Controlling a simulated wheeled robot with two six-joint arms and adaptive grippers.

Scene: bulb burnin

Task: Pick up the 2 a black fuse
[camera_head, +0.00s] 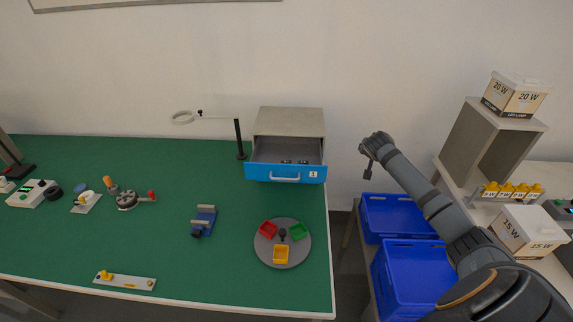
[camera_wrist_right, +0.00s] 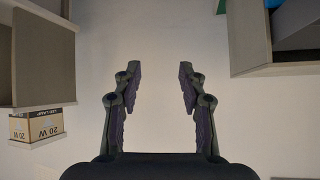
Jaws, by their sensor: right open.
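The blue-fronted drawer (camera_head: 286,174) of the grey cabinet (camera_head: 288,121) is pulled open at the back right of the green table. Small dark items (camera_head: 287,161) lie inside it; they may be the black fuses, but they are too small to tell. My right gripper (camera_head: 366,174) is to the right of the cabinet, away from the drawer. In the right wrist view my right gripper (camera_wrist_right: 159,72) is open with nothing between its fingers. My left gripper is not in view.
The green table (camera_head: 200,262) holds a round tray (camera_head: 266,254) with coloured bins, a blue vise (camera_head: 203,221) and a lamp (camera_head: 238,137). Blue crates (camera_head: 408,278) stand at the right. A grey shelf (camera_head: 477,137) carries a 20 W box (camera_head: 514,95).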

